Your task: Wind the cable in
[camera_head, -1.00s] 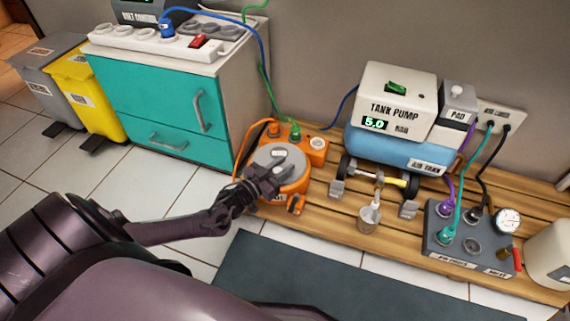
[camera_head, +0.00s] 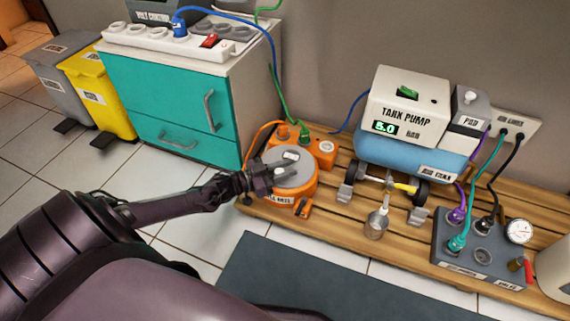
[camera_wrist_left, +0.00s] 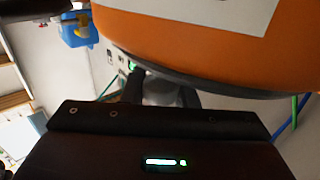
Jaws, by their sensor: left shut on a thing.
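The orange cable reel (camera_head: 296,190) stands on the wooden bench, with a grey round top (camera_head: 296,178) and a small white piece (camera_head: 291,156) on it. My left gripper (camera_head: 268,178) is over the left front of the top, shut on the reel's crank handle; its fingers hide most of the handle. The orange cable (camera_head: 253,140) loops out at the reel's back left. An orange plug (camera_head: 303,208) sits at the reel's front. In the left wrist view the reel's orange side (camera_wrist_left: 200,35) fills the top, close to the gripper. My right gripper is not in view.
A grey panel with hoses (camera_head: 480,254) is farther right. A teal cabinet (camera_head: 165,95) stands to the left. Green and blue cables run behind the reel.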

